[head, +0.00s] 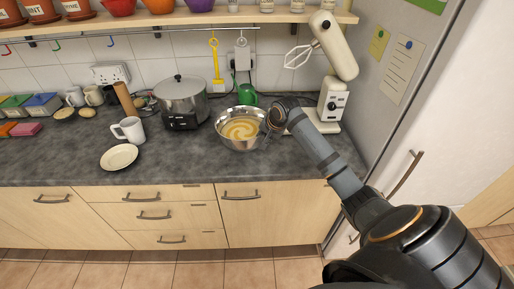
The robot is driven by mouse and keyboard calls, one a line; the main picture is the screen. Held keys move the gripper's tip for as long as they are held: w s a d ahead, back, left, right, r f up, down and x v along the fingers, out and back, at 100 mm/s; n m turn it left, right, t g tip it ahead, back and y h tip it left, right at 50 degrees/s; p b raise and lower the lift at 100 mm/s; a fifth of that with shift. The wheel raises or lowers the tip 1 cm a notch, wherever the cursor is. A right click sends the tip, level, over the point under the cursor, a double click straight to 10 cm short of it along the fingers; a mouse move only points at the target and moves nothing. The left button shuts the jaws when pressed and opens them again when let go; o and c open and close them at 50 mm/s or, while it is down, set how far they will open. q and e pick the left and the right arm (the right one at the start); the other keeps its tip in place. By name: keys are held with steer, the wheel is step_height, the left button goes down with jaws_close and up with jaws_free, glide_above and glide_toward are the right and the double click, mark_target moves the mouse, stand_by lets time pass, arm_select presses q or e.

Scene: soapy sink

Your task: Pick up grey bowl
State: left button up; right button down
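A shiny grey metal bowl (239,143) stands upright on the dark countertop, with a swirl of pale yellow batter inside. My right arm reaches in from the lower right, and its gripper (268,125) is at the bowl's right rim. The wrist hides the fingers, so I cannot tell whether they are open or shut, or whether they touch the rim. My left gripper is not in view.
A cream stand mixer (336,80) stands right of the bowl, and a silver slow cooker (183,100) to its left. A green watering can (246,94) is behind it. Counter in front is clear.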

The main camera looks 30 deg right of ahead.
steer(key=s+d+r+p, duration=0.5)
steer(key=s+r+p, duration=0.2)
steer(key=s+p, duration=0.3)
steer(key=shift+s+d+r+p, duration=0.2)
steer(key=shift+d+p, duration=0.15)
steer(key=shift+p, duration=0.45)
